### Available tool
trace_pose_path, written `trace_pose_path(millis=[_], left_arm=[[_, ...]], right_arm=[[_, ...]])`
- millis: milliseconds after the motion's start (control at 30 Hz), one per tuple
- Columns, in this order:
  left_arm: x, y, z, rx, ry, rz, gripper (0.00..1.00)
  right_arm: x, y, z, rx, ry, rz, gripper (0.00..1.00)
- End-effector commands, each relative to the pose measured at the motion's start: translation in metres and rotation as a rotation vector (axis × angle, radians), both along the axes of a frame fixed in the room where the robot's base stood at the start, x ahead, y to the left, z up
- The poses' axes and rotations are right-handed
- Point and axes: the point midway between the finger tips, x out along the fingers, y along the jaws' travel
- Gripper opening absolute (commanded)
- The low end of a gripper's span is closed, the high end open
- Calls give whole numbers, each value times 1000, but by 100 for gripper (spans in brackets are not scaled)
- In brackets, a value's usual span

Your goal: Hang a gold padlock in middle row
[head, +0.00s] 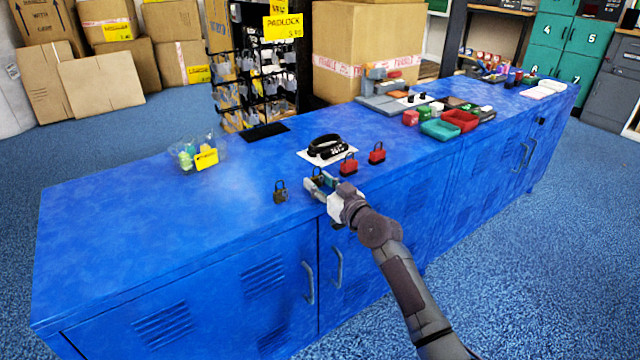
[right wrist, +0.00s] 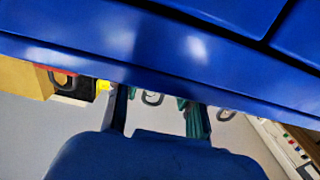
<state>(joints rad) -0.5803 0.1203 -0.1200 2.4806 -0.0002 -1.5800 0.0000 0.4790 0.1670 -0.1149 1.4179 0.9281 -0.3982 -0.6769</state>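A dark, brownish-gold padlock (head: 280,196) stands upright on the blue counter, left of my right gripper. A second dark padlock (head: 317,173) is at my right gripper (head: 318,186), mostly hidden by the fingers. In the right wrist view the fingers (right wrist: 158,112) are apart, with a grey shackle (right wrist: 152,99) showing between them; contact cannot be told. Another shackle (right wrist: 226,115) shows outside the fingers. Two red padlocks (head: 348,165) (head: 377,154) stand to the right. The black padlock rack (head: 258,85), with hanging packs, stands behind the counter under a yellow sign (head: 283,26). My left gripper is out of view.
A white card with black coiled items (head: 327,147) lies just behind the padlocks. Red and green trays (head: 440,129) are farther right. The counter's left part is clear.

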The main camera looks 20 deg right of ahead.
Motion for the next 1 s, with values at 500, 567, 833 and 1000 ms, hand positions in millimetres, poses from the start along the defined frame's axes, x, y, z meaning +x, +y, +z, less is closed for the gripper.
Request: trace_pose_path(millis=[500,567,833,1000], left_arm=[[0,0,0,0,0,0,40],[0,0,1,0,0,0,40],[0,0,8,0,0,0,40],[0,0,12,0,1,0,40]], right_arm=[[0,0,1,0,-1,0,6],[0,0,2,0,-1,0,6],[-1,-1,10,-1,-1,0,6],[-2,-1,15,-1,-1,-1,6]])
